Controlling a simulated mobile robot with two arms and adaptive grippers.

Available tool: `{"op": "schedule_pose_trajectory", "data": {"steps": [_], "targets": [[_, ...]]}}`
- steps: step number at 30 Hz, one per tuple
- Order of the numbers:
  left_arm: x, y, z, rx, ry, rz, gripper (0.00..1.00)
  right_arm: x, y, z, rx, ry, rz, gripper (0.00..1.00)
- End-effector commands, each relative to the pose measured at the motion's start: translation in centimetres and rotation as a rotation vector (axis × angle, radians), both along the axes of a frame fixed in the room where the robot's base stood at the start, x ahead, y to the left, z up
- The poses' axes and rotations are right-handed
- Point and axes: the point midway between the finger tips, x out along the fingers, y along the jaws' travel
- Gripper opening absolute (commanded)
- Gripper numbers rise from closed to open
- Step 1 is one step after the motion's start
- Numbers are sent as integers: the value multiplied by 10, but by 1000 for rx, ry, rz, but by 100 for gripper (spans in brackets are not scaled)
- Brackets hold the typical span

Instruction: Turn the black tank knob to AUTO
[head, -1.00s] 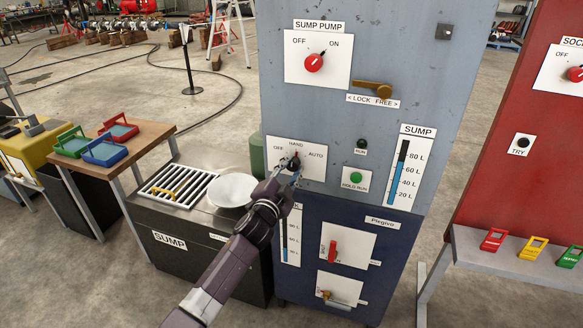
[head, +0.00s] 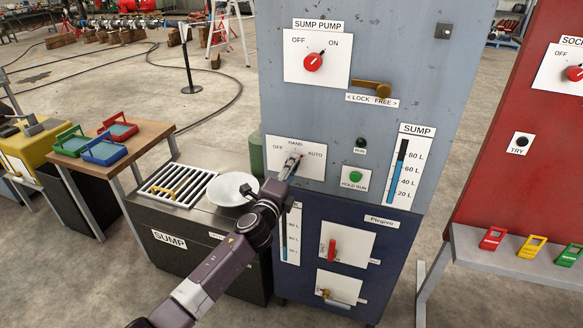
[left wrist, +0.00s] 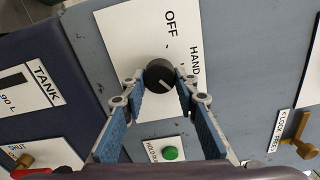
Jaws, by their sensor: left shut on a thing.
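The black tank knob (left wrist: 158,76) sits on a white plate (head: 312,175) marked OFF, HAND and AUTO, at the left of the grey-blue cabinet. In the left wrist view its white pointer line slants to the lower right, past the HAND label. The AUTO label there is hidden behind a finger. My left gripper (head: 293,161) is at this knob and covers most of it in the head view. In the left wrist view the left gripper (left wrist: 160,82) has one finger on each side of the knob, shut on it. My right gripper is not in view.
Above is the red sump pump knob (head: 313,62) and a brass lock lever (head: 371,88). A green HOLD RUN button (head: 356,176) is right of the plate. A sump (head: 165,228) with a grate and white bowl (head: 233,189) stands at left. A red cabinet (head: 535,130) is at right.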

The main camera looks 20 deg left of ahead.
Motion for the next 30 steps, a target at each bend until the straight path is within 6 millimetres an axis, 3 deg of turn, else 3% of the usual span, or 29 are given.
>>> {"op": "schedule_pose_trajectory", "data": {"steps": [23,24,28,30], "targets": [[0,0,-2,106,-2,-1,4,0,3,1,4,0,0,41],[0,0,-2,106,-1,-1,30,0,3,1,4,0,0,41],[0,0,-2,105,-2,-1,44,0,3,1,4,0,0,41],[0,0,-1,104,-2,-1,45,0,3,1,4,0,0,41]]}}
